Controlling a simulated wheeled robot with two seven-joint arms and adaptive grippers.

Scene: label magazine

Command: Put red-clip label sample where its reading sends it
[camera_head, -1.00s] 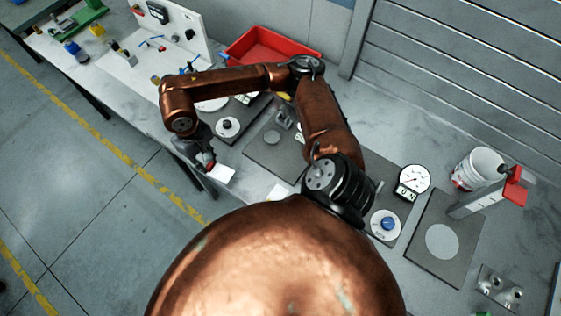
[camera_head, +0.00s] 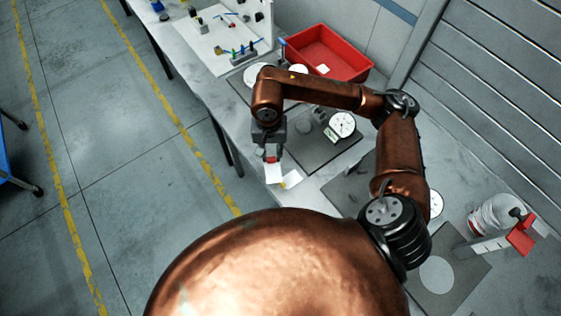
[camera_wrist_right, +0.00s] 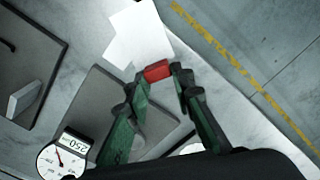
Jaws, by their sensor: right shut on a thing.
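My right gripper (camera_head: 271,152) is shut on the red clip (camera_head: 271,159) of a white label sample (camera_head: 273,173). The label hangs from the clip near the front edge of the bench. In the right wrist view, the gripper (camera_wrist_right: 160,76) has its fingertips at the two ends of the red clip (camera_wrist_right: 158,70). The white label (camera_wrist_right: 139,36) sticks out beyond it, with another pale piece beside it. I cannot make out any print on the label. My left gripper is not in view.
A red tray (camera_head: 362,69) with a small white piece inside stands at the back. Dark plates carry a round gauge (camera_head: 342,124), which has a small display. A white bucket (camera_head: 492,214) and a red-topped stand (camera_head: 521,238) are at right. Floor lies left of the bench.

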